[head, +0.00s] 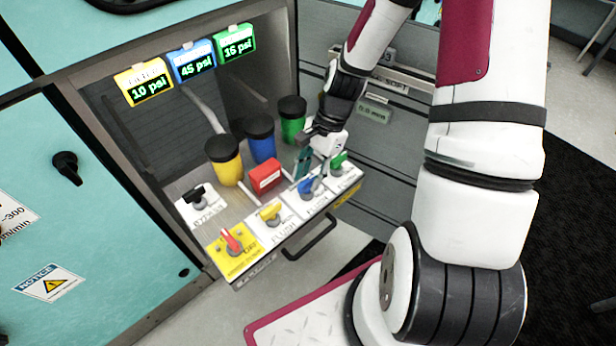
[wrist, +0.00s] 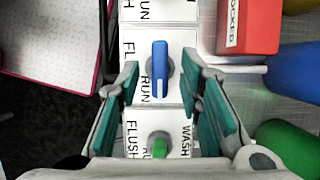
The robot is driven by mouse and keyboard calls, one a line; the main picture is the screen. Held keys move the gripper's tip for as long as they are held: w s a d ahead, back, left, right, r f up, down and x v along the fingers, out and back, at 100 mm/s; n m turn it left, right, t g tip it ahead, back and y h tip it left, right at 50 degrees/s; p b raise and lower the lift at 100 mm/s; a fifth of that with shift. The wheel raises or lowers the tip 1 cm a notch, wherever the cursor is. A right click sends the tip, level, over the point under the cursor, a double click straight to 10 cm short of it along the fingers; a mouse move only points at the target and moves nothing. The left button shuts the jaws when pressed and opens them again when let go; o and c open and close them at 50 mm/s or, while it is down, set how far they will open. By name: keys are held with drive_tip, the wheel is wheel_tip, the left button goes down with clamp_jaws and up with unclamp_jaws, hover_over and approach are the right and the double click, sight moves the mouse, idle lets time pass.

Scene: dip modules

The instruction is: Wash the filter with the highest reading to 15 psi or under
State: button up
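The blue display (head: 196,66) reads 45 psi, the yellow one (head: 147,84) 10 psi, and the green one (head: 236,47) appears to read 15 or 16 psi. Below stand the yellow filter (head: 225,168), blue filter (head: 262,146) and green filter (head: 292,126). My gripper (head: 308,172) is over the blue knob (head: 312,184). In the wrist view, the blue knob (wrist: 160,68) lies between the spread teal fingers, with gaps on both sides. Its white-marked end points to RUN. The green knob (wrist: 159,146) sits closer to the gripper's base.
A red block (head: 264,178) stands behind the knobs. The yellow knob (head: 270,210), red knob (head: 232,240) and black bypass knob (head: 194,195) are to the left. A black handle (head: 310,240) sticks out from the panel's front.

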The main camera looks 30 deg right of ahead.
drive_tip(key=shift+a+f, duration=0.2)
drive_tip(key=shift+f, duration=0.3)
clamp_jaws()
